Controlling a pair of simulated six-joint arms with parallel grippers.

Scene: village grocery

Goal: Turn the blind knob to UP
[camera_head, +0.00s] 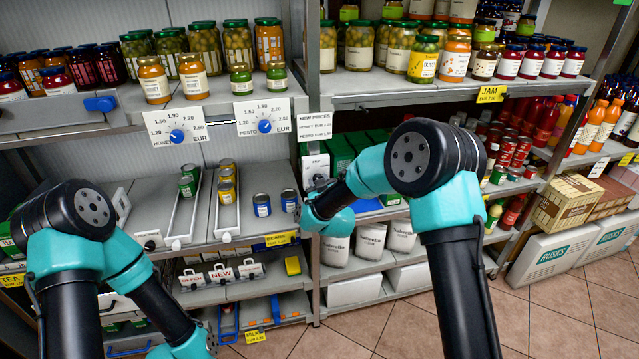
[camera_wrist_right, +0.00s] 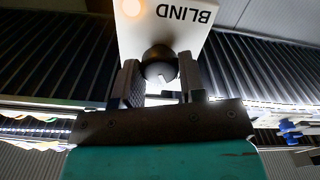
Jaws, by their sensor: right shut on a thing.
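The white blind panel (camera_head: 315,167) is fixed to the shelf upright in the middle of the head view. In the right wrist view the panel (camera_wrist_right: 190,28) shows the word BLIND upside down and a glowing orange lamp. Its round dark knob (camera_wrist_right: 158,64) sits between the two fingers of my right gripper (camera_wrist_right: 161,84), which is shut on it. A small pale mark shows on the knob; its setting cannot be read. In the head view the right arm's wrist largely hides the knob. My left arm is at the lower left, its gripper out of view.
Shelves of jars surround the panel. Blue price dials (camera_head: 177,135) are at the left, and sliding channels with cans (camera_head: 227,185) are below them.

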